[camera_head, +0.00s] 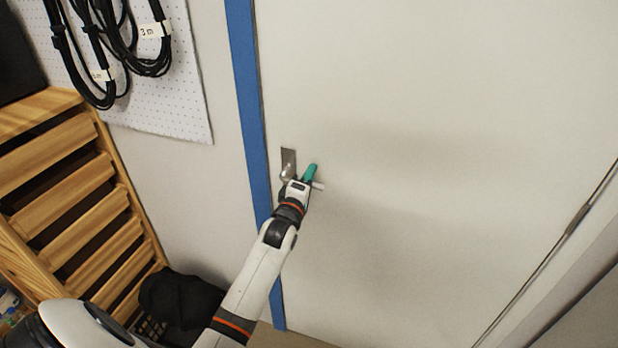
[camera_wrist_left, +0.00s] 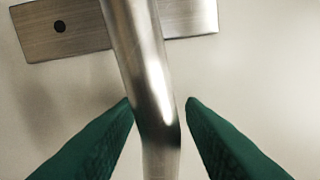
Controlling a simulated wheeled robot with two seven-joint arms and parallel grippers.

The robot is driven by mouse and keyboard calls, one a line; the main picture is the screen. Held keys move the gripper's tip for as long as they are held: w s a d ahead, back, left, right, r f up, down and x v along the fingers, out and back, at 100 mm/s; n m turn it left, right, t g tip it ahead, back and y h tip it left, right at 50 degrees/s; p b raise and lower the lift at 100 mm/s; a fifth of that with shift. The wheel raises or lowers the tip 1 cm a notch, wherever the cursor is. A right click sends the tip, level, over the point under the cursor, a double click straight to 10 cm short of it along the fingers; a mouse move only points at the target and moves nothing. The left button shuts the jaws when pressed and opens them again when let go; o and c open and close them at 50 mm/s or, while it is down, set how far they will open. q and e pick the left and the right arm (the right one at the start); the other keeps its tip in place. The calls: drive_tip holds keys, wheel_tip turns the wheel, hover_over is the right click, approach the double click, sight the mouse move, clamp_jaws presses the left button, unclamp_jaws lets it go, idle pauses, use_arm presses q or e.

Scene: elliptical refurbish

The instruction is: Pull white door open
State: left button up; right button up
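The white door (camera_head: 430,130) fills the right of the head view and looks closed, its left edge along a blue frame strip (camera_head: 247,90). Its metal lever handle (camera_head: 319,185) sits on a steel plate (camera_head: 289,157) near that edge. My left gripper (camera_head: 309,176) is at the handle. In the left wrist view, the lever (camera_wrist_left: 150,80) runs between the two green fingertips of the gripper (camera_wrist_left: 159,101). The left fingertip is against or very near the lever; a small gap shows at the right one. My right gripper is not in view.
A slatted wooden rack (camera_head: 70,190) stands at the left, with a dark cloth-like item (camera_head: 180,298) at its foot. Cables (camera_head: 110,45) hang on a white pegboard (camera_head: 175,105). A hinge (camera_head: 577,219) shows on the door's right side.

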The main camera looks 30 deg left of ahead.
use_arm(q)
clamp_jaws()
drive_tip(key=shift+f, duration=0.1)
idle(0.3)
drive_tip(key=shift+s+a+f+m+h+b, duration=0.1)
drive_tip(key=shift+a+f+m+b, duration=0.1)
drive_tip(key=shift+f+m, duration=0.85)
drive_tip(key=shift+s+a+f+m+h+b, duration=0.1)
drive_tip(key=shift+a+f+m, duration=0.2)
drive_tip(key=shift+m, duration=1.3)
drive_tip(key=shift+a+f+m+h+b, duration=0.15)
drive_tip(key=shift+f+m, duration=0.6)
drive_tip(key=shift+m, duration=0.6)
